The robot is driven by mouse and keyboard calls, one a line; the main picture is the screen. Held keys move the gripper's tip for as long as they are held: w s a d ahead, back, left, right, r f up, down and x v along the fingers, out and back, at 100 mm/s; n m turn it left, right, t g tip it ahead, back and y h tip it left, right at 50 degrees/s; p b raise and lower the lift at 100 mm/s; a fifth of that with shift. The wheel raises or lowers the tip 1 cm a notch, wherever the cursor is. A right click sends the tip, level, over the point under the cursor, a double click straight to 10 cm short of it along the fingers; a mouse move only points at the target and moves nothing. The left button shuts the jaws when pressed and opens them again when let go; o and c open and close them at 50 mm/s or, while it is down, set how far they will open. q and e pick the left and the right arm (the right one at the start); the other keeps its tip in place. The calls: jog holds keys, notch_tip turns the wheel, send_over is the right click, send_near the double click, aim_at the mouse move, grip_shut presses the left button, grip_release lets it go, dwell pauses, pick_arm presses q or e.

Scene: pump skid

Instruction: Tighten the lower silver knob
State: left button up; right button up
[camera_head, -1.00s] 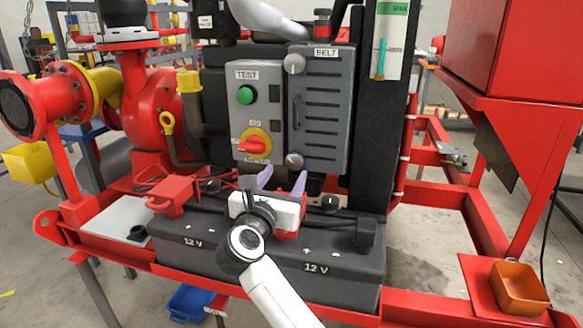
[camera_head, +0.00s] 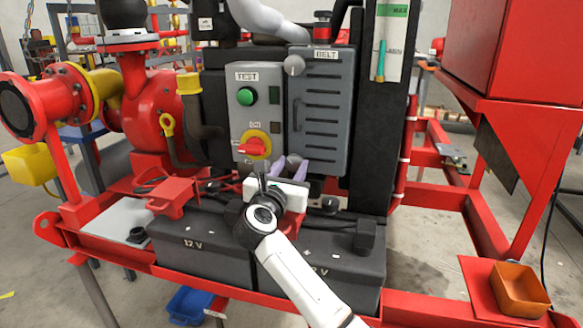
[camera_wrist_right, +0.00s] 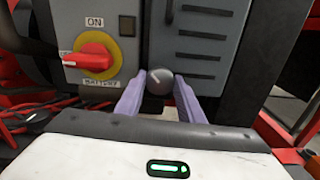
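The lower silver knob (camera_wrist_right: 159,81) sits at the bottom left corner of the grey BELT cover (camera_head: 320,110). In the right wrist view it is round and grey with a pale mark on its face. My right gripper (camera_wrist_right: 160,84) has its two lilac fingers spread, one on each side of the knob, with a narrow gap seeming to show on both sides. In the head view the right gripper (camera_head: 289,162) reaches up to the cover's lower edge and partly hides the knob. My left gripper is not in view.
An upper silver knob (camera_head: 294,65) is at the cover's top left. Left of the cover is a control panel with a green button (camera_head: 246,96) and a red-and-yellow battery switch (camera_head: 255,146), close to the right gripper. Black 12 V batteries (camera_head: 200,245) lie below.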

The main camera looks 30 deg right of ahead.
jog(key=shift+r+n+p, duration=0.15)
jog(key=shift+n+p, duration=1.25)
jog(key=shift+p, duration=0.35)
jog(key=shift+n+p, duration=0.7)
jog(key=shift+p, duration=0.05)
jog(key=shift+n+p, duration=0.6)
jog(key=shift+p, duration=0.05)
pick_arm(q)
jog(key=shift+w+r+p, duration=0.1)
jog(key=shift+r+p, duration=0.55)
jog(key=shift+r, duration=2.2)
pick_arm(e)
jog(key=shift+n, duration=0.8)
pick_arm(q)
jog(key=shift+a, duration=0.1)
pick_arm(e)
jog(key=shift+f, duration=0.2)
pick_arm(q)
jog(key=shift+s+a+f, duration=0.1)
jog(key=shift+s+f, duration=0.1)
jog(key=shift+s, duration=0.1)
pick_arm(e)
jog(key=o, duration=1.1)
jog(key=shift+c, duration=0.2)
